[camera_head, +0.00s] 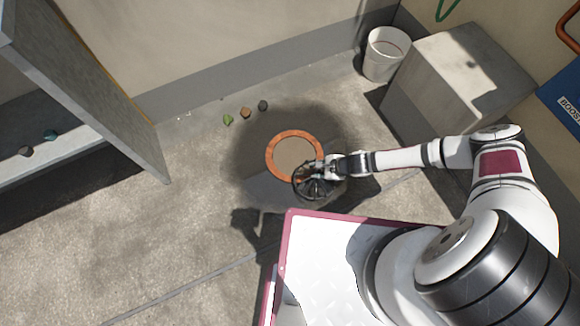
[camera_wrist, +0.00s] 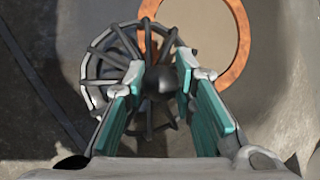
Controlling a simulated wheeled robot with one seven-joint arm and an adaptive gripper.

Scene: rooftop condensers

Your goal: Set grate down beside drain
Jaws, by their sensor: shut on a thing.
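The grate (camera_head: 315,182) is a dark, round, domed cage of ribs with a ring around it. My gripper (camera_head: 322,172) is shut on its middle knob, which shows as a dark ball between the fingers in the wrist view (camera_wrist: 160,82). The grate's ribs and pale ring show around the fingers (camera_wrist: 95,75). The drain (camera_head: 294,156) is a round opening with an orange-brown rim, set in a dark stained patch of floor. In the head view the grate overlaps the rim's lower right edge. I cannot tell how high the grate is above the floor.
Small debris, a green leaf (camera_head: 228,119), a brown stone (camera_head: 246,112) and a dark stone (camera_head: 263,105), lies above the drain. A white bucket (camera_head: 384,55) and a concrete block (camera_head: 455,80) stand at upper right. A grey metal shelf (camera_head: 60,90) stands at left. Floor left of the drain is clear.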

